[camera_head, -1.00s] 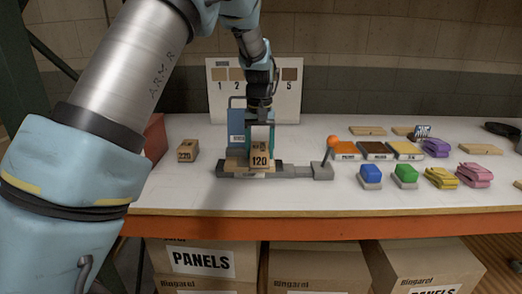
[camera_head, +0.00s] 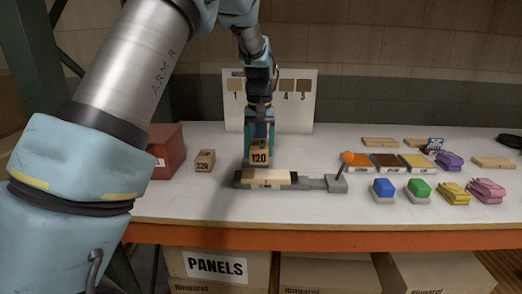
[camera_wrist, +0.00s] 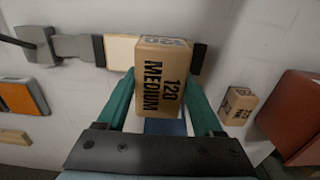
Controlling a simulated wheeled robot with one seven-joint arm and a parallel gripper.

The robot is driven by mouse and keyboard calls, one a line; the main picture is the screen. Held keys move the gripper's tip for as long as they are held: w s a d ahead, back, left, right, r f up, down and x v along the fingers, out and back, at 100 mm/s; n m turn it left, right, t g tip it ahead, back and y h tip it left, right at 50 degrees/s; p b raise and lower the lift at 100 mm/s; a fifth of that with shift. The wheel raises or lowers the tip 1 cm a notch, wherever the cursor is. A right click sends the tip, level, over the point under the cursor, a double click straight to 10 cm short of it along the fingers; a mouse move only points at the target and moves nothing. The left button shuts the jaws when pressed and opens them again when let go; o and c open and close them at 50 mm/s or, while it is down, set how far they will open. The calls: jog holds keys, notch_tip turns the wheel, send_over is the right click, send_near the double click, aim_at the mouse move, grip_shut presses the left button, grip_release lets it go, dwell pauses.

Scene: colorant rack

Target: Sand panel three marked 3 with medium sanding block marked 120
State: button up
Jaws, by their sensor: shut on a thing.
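My gripper (camera_head: 259,148) is shut on the medium sanding block marked 120 (camera_head: 260,158), a tan block with black print. In the wrist view the block (camera_wrist: 162,85) sits between the teal fingers, with "120 MEDIUM" readable. In the head view the block is just above and behind a pale wooden panel (camera_head: 270,177), which lies in a grey clamp fixture (camera_head: 312,183). The panel also shows in the wrist view (camera_wrist: 120,52), partly hidden by the block. I cannot read the panel's mark.
Another tan block marked 220 (camera_head: 205,160) stands to the left, beside a red box (camera_head: 166,150). A sample board (camera_head: 300,100) stands behind.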

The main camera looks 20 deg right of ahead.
jog(key=shift+r+p, duration=0.95)
jog(key=shift+r, duration=0.6)
